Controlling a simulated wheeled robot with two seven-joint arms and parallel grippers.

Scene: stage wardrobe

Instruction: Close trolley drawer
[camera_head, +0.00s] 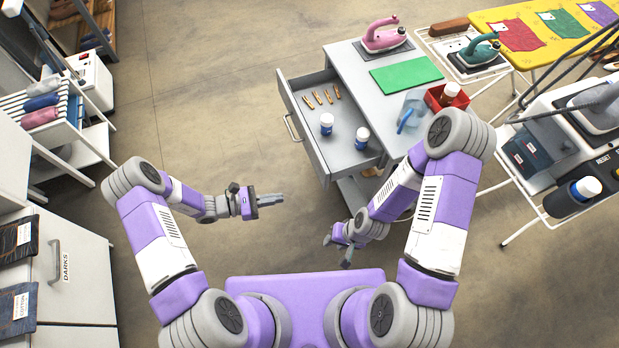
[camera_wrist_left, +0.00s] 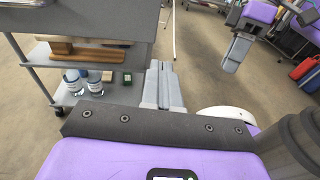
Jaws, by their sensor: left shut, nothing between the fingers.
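The grey trolley (camera_head: 365,75) stands right of centre in the head view. Its drawer (camera_head: 318,150) is pulled out toward the left, with a bar handle (camera_head: 291,128) on its front. Several small brown pegs (camera_head: 320,98) and two white-and-blue containers (camera_head: 326,122) are in the drawer. My left gripper (camera_head: 278,200) is shut and empty, below the drawer front in the picture and apart from it. In the left wrist view its fingers (camera_wrist_left: 162,85) are together, right of the trolley. My right gripper (camera_head: 346,257) hangs lower right; its jaw opening is unclear.
On the trolley top are a pink iron (camera_head: 382,38), a green mat (camera_head: 405,74), a clear cup (camera_head: 412,112) and a red box (camera_head: 445,98). An ironing board (camera_head: 540,40) is right. Bare floor (camera_head: 215,90) lies left of the drawer.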

